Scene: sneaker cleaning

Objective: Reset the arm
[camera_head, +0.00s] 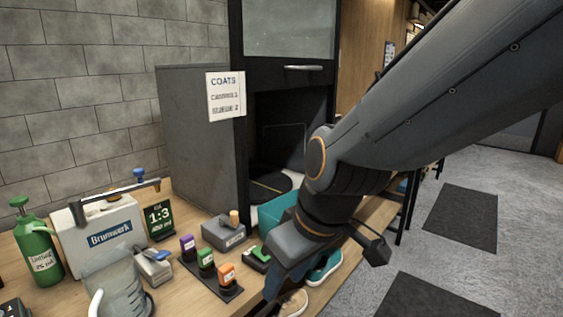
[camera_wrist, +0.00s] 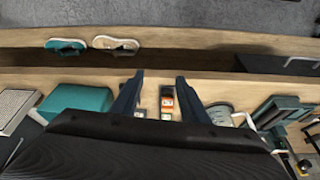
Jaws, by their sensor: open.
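My gripper (camera_wrist: 157,98) shows in the wrist view with its two dark fingers spread apart and nothing between them. It hangs above the wooden table (camera_wrist: 220,75). Small bottles with orange and green labels (camera_wrist: 167,103) lie below and behind the gap between the fingers. In the head view my arm comes in from the upper right and reaches down over the table's front edge.
A teal shoe (camera_head: 325,268) and a tan shoe (camera_head: 293,303) are beside my wrist. A dark cabinet (camera_head: 200,140) with an open bay stands behind.

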